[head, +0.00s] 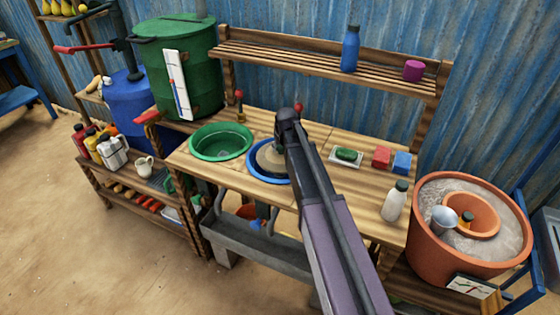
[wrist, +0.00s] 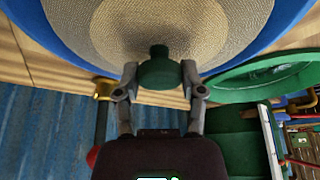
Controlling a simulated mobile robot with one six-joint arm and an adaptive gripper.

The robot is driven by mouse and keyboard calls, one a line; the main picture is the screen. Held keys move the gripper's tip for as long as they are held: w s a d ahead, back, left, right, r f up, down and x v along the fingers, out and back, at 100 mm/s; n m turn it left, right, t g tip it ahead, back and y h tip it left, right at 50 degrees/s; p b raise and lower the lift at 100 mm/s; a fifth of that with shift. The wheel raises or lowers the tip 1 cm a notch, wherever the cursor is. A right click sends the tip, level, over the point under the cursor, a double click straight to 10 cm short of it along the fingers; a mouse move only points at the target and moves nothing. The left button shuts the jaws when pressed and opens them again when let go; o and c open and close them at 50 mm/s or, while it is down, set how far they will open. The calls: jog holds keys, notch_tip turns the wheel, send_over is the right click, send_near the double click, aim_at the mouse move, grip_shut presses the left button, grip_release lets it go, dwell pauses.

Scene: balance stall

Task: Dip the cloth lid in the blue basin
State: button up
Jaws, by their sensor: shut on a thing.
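The cloth lid is a round beige woven disc (wrist: 160,25) with a dark green knob (wrist: 158,72). My gripper (wrist: 158,82) is shut on the knob, one finger on each side. In the head view part of the lid (head: 268,157) shows at the blue basin (head: 262,178), inside the outline of its rim. The basin's blue rim (wrist: 268,28) curves around the lid in the wrist view. My arm hides the gripper and part of the basin in the head view. I cannot tell whether the lid touches water.
A green basin (head: 221,155) sits left of the blue one. A soap dish (head: 345,157), a red block (head: 381,157), a blue block (head: 401,163) and a white bottle (head: 395,202) stand to the right. A slatted shelf (head: 290,55) runs behind.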

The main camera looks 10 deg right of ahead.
jog(key=shift+r+p, duration=2.2)
jog(key=shift+r, duration=0.2)
jog(key=shift+r, duration=0.1)
dwell(0.8)
jog(key=shift+r+p, duration=1.9)
jog(key=shift+p, duration=0.1)
jog(key=shift+r, duration=0.15)
